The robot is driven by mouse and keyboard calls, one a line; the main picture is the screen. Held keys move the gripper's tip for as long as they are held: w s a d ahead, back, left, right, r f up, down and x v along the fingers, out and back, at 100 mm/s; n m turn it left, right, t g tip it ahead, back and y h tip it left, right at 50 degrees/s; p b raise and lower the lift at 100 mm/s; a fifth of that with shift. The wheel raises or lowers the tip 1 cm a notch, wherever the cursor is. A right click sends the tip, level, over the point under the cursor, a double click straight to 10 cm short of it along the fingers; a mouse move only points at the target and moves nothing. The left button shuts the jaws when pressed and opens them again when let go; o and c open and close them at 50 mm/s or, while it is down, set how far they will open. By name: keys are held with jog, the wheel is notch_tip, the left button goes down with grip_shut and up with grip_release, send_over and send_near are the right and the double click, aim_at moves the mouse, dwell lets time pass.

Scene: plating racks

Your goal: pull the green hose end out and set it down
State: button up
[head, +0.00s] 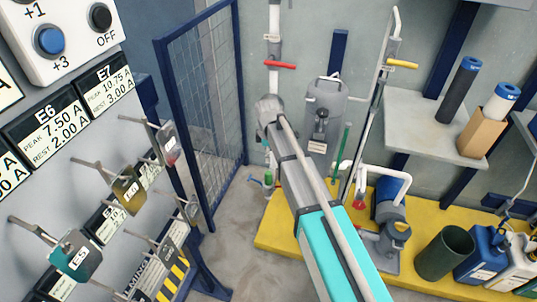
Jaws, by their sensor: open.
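A small green piece (268,179) shows low by the back wall, just left of my arm, below the line of a white pipe. A thin green rod or tube (341,152) stands upright right of the grey tank. I cannot tell for sure which of them is the green hose end. My arm reaches from the bottom of the picture towards the back wall, and its far joint hides part of the pipe. My gripper cannot be made out beyond that joint.
A white pipe with a red handle (280,65) runs down the wall beside a grey tank (325,105). A yellow platform (285,232) carries a pump (388,205), a dark green bucket (444,253) and jugs. A blue mesh gate (205,110) and tagged rack (75,255) stand left.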

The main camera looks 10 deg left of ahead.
aim_at(268, 173)
jog(key=shift+f, duration=0.2)
notch_tip(268, 173, down, 13)
jog(key=b, duration=1.3)
jog(key=shift+f+b, duration=0.2)
jog(key=shift+b, duration=0.2)
grip_shut()
dwell(0.7)
jog(key=shift+r+n+p, duration=0.15)
jog(key=shift+n, duration=0.7)
jog(key=shift+r+n+p, duration=0.15)
jog(key=shift+n, duration=0.7)
jog(key=shift+r+p, duration=0.4)
